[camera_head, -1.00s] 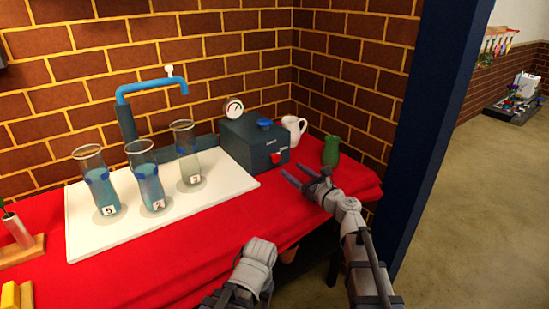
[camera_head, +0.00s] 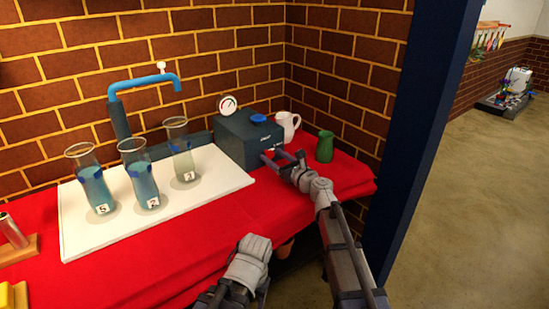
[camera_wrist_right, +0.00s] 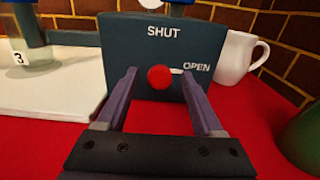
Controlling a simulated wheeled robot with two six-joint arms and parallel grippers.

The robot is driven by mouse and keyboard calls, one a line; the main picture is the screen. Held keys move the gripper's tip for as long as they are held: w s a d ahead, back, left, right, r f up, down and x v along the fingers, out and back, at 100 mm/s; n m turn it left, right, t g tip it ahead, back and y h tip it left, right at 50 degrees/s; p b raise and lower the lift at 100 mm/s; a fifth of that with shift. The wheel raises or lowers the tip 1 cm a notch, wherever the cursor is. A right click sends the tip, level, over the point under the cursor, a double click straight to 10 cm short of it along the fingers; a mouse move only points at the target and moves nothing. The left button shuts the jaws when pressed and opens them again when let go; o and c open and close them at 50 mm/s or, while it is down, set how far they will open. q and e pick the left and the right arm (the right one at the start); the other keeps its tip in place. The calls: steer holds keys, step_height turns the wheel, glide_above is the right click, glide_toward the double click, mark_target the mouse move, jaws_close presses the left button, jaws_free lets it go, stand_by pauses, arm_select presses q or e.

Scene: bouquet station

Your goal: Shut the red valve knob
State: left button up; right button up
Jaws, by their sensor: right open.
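The red valve knob (camera_wrist_right: 159,77) is a round ball on the front of a dark teal box (camera_wrist_right: 120,45). In the right wrist view a white pointer beside it points right, at the word OPEN; the word SHUT is above. My right gripper (camera_wrist_right: 159,74) is open, its two fingers reaching toward the box on the left and right of the knob, with gaps on both sides. In the head view my right gripper (camera_head: 273,158) is at the box's front and largely hides the knob. My left gripper's jaws do not show.
A white jug (camera_head: 288,128) and a green vase (camera_head: 325,146) stand right of the box. A gauge (camera_head: 228,105) and a blue knob (camera_head: 258,118) are on the box. Several water-filled glass cylinders (camera_head: 139,172) stand on a white board (camera_head: 215,190), near a blue tap (camera_head: 145,83).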

jaws_close()
stand_by(0.4)
steer(key=shift+n, duration=0.3)
steer(key=n, duration=0.3)
steer(key=shift+n, duration=0.4)
steer(key=n, duration=0.4)
steer(key=shift+s+a+n, duration=0.1)
steer(key=shift+n, duration=0.2)
steer(key=n, duration=0.4)
steer(key=shift+f, duration=0.1)
steer(key=n, duration=0.4)
steer(key=shift+n, duration=0.3)
steer(key=shift+f+n, duration=0.1)
steer(key=shift+n, duration=0.2)
